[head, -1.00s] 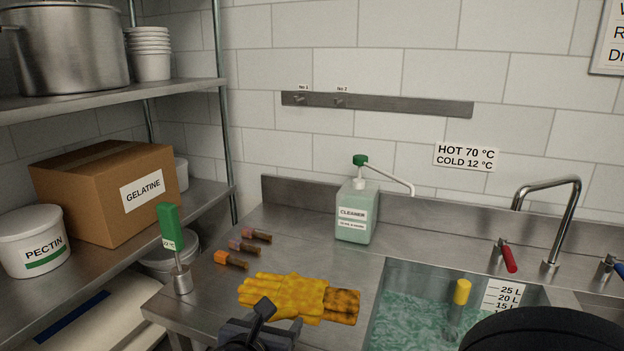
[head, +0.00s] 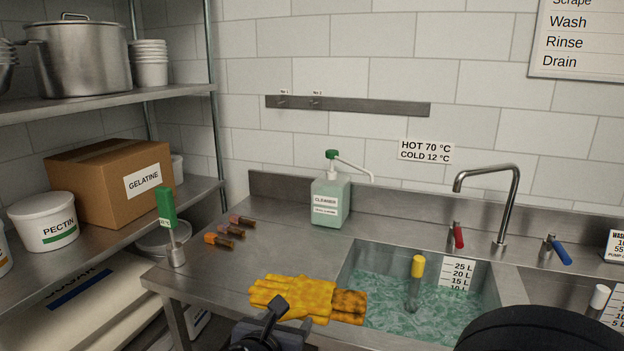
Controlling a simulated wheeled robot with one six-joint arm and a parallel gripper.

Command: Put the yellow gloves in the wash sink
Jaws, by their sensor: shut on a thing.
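The yellow gloves (head: 300,296) are a flat stack with brownish stained cuffs on the right. My gripper (head: 278,318) is at their near edge, shut on them. The gloves appear over the counter's front part, with the cuffs reaching the left rim of the wash sink (head: 349,262). I cannot tell if they touch the counter below. The sink holds greenish, rippled water, a yellow-topped standpipe (head: 416,268) and a litre scale (head: 458,273). My black arm part hides the sink's near right corner.
A cleaner pump bottle (head: 330,200) stands behind the sink's left corner. Several brown-and-orange items (head: 222,240) and a green-handled tool (head: 168,225) are on the counter's left. A faucet (head: 500,205) with red and blue levers stands behind the sink. Shelving (head: 110,100) fills the left side.

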